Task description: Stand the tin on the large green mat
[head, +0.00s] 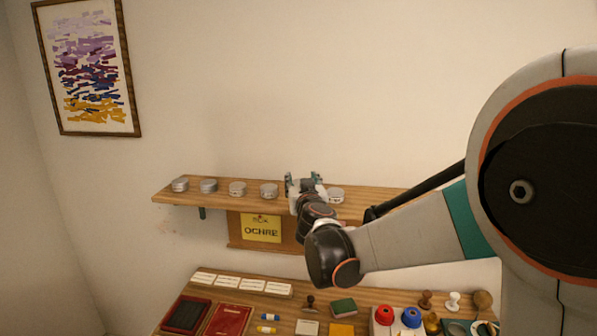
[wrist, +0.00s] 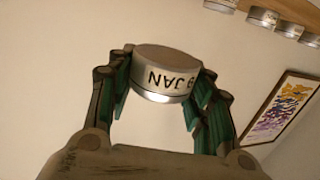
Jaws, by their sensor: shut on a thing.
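My gripper (wrist: 160,90) is shut on a silver tin (wrist: 166,72) with dark letters on its side. The green fingers press on both sides of the tin. In the head view my gripper (head: 303,180) is at the wooden shelf, between the standing tins; the held tin is hard to make out there. I cannot identify a large green mat for certain.
Several silver tins (head: 238,188) stand on the shelf (head: 215,200), with another tin (head: 335,195) just right of my gripper. A yellow OCHRE sign (head: 261,228) hangs beneath. The table holds white blocks (head: 253,285), a red panel (head: 228,320), stamps (head: 425,299) and red and blue knobs (head: 384,314).

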